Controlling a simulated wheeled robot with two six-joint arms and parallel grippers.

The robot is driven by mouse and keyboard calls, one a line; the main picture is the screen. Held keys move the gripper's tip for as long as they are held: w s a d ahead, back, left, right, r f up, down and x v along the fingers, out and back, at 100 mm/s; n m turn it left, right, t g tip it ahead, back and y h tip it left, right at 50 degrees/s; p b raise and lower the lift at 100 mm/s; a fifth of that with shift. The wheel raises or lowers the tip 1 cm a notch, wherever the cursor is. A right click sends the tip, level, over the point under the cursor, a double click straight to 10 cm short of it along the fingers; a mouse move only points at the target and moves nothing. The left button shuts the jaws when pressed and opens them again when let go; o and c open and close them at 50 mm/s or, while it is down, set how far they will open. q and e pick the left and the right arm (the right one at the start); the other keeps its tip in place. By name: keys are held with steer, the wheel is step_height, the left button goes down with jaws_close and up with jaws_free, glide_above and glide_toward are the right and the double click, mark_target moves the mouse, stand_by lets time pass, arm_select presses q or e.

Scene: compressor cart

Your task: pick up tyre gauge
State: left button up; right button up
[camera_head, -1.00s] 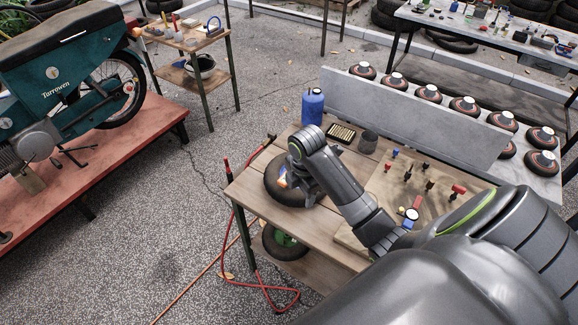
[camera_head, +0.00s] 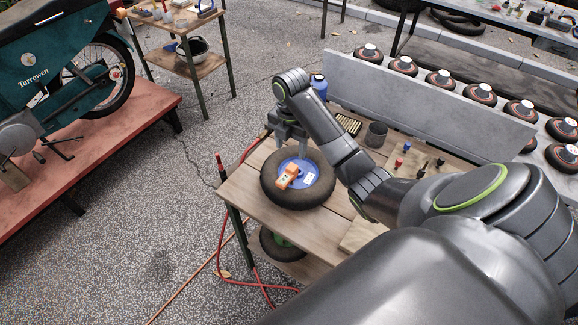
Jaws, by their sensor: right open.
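An orange handheld device (camera_head: 287,177), which looks like the tyre gauge, lies on the blue hub (camera_head: 308,176) of a black tyre (camera_head: 270,188). The tyre lies flat on the wooden workbench (camera_head: 240,195). My right gripper (camera_head: 292,150) points down over the far side of the tyre, behind the orange device and apart from it in the picture. It is open, with nothing seen between its fingers. How high the fingertips are above the hub is hard to tell. My left gripper is not in view.
A blue bottle (camera_head: 319,84), a tray of small brass-coloured pieces (camera_head: 348,123) and a dark cup (camera_head: 376,134) stand behind my right arm. A board with red and blue valves (camera_head: 403,150) is partly hidden by my arm. A red hose (camera_head: 222,240) hangs at the bench's left.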

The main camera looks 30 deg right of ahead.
mark_target(290, 170)
step_height(290, 170, down, 3)
steer(key=b, duration=0.2)
steer(key=shift+s+a+f+b, duration=0.1)
steer(key=shift+a+f+b, duration=0.1)
steer(key=shift+b, duration=0.2)
step_height(290, 170, down, 3)
steer(key=b, duration=0.2)
steer(key=shift+d+r+b, duration=0.1)
steer(key=shift+b, duration=0.3)
steer(key=shift+f+b, duration=0.85)
steer(key=shift+f, duration=0.45)
steer(key=shift+f+p, duration=0.5)
steer(key=shift+f, duration=1.05)
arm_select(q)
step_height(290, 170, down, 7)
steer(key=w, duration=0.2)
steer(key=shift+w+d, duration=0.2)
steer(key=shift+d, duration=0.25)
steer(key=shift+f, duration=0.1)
arm_select(e)
steer(key=shift+c, duration=0.2)
